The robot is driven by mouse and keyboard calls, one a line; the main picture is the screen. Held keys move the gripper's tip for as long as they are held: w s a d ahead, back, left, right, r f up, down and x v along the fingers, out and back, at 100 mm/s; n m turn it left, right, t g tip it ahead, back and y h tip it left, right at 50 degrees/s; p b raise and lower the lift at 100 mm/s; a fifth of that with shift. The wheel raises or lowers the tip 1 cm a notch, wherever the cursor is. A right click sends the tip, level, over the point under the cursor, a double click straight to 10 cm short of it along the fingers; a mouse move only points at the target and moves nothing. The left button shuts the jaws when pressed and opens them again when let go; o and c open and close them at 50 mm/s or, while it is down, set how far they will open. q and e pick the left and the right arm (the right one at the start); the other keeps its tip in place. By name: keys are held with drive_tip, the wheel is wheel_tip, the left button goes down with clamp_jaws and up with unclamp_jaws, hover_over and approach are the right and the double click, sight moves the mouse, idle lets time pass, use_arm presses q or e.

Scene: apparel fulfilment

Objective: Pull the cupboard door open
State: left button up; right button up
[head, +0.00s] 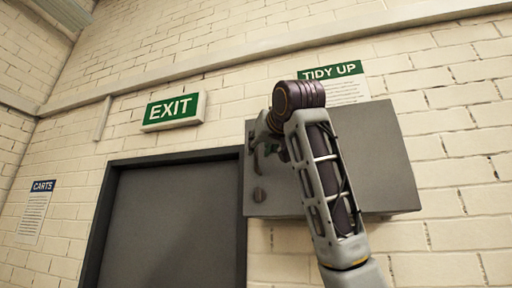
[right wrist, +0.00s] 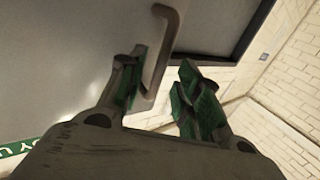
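The grey cupboard (head: 375,155) hangs on the brick wall at right in the head view. Its door looks shut. My right gripper (head: 268,147) is at the cupboard's left side, partly hidden by my own wrist. In the right wrist view the cupboard door (right wrist: 65,60) fills the left, with a bar handle (right wrist: 170,45). My right gripper (right wrist: 163,68) is open, its green-padded fingers on either side of the handle. The handle lies close to the left finger; I cannot tell whether they touch. My left gripper is out of view.
A dark grey exit door (head: 175,225) in a dark frame stands left of the cupboard, under a green EXIT sign (head: 173,111). A TIDY UP notice (head: 335,72) is above the cupboard. A CARTS notice (head: 34,212) is at far left.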

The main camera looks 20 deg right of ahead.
sight(257, 150)
drive_tip(key=shift+w+p, duration=0.7)
drive_tip(key=shift+w, duration=1.5)
drive_tip(key=shift+c, duration=0.2)
clamp_jaws()
